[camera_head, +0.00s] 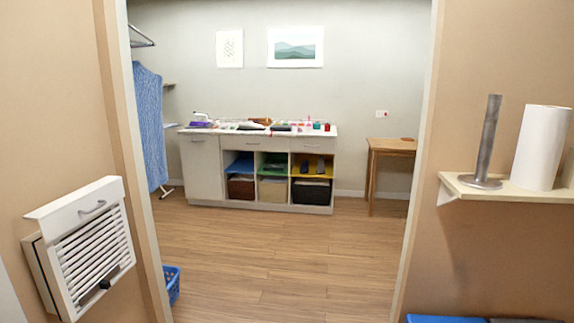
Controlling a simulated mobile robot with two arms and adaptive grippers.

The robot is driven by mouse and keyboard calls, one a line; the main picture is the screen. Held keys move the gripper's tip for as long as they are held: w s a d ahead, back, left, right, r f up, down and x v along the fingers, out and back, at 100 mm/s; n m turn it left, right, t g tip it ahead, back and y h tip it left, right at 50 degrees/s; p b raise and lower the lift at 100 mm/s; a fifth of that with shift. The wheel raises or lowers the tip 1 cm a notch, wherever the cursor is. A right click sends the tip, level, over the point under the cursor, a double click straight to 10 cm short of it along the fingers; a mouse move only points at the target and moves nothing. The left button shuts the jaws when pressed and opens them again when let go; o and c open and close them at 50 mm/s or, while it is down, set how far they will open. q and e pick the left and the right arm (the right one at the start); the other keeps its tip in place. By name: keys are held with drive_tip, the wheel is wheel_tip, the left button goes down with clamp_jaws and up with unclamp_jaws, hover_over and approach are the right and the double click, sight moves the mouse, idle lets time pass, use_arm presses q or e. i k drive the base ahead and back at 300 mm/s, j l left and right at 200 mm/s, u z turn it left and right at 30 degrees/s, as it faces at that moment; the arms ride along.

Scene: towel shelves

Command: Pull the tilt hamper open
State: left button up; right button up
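A white cabinet (262,147) stands against the far wall. At its left end is a tall plain front panel (200,170) with a small handle near the top; it looks like the tilt hamper and appears shut, flush with the cabinet. A white slatted unit (95,255) with a handle hangs on the near left wall; I cannot tell for certain what it is. Neither of my grippers is in view.
A doorway lies between me and the cabinet, with open wooden floor (275,250) beyond. A blue basket (171,285) sits by the left jamb. A blue ironing board (150,125) stands left of the cabinet, a wooden table (390,150) right. A shelf (500,192) juts from the right wall.

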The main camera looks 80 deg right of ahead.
sight(201, 154)
drive_tip(key=z, duration=2)
drive_tip(key=i+l+z, duration=0.2)
drive_tip(key=i, duration=0.45)
drive_tip(key=i+z, duration=0.15)
drive_tip(key=i, duration=0.45)
drive_tip(key=i+j+z, duration=0.2)
drive_tip(key=i, duration=0.45)
drive_tip(key=i+j+z, duration=0.2)
drive_tip(key=i, duration=0.45)
drive_tip(key=i+u, duration=0.15)
drive_tip(key=i, duration=0.45)
drive_tip(key=i+u, duration=0.1)
drive_tip(key=i, duration=0.45)
drive_tip(key=i+l+u, duration=0.15)
drive_tip(key=i, duration=0.45)
drive_tip(key=i+l+u, duration=0.15)
drive_tip(key=i, duration=0.4)
